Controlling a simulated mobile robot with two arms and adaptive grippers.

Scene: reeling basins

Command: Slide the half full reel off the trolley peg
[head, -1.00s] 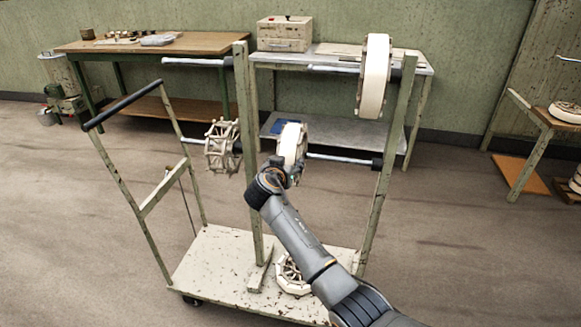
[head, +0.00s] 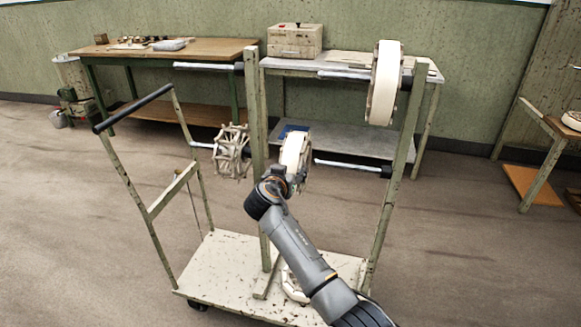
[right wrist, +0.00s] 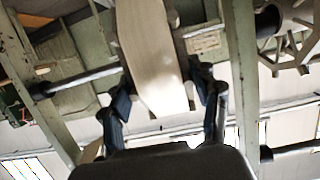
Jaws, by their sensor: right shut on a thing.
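The half full reel (head: 295,150), wound in white, is upright at the lower level of the trolley (head: 225,262). My right gripper (head: 282,180) is shut on its lower rim. In the right wrist view the reel (right wrist: 150,55) stands between my two fingers (right wrist: 165,95). My left gripper is not in view.
A fuller white reel (head: 383,85) hangs on the upper right peg. A bare, open-framed reel (head: 231,152) hangs on the lower left peg, close left of the centre post (head: 256,150). Another reel (head: 292,287) lies on the trolley deck, partly behind my arm. Tables stand behind.

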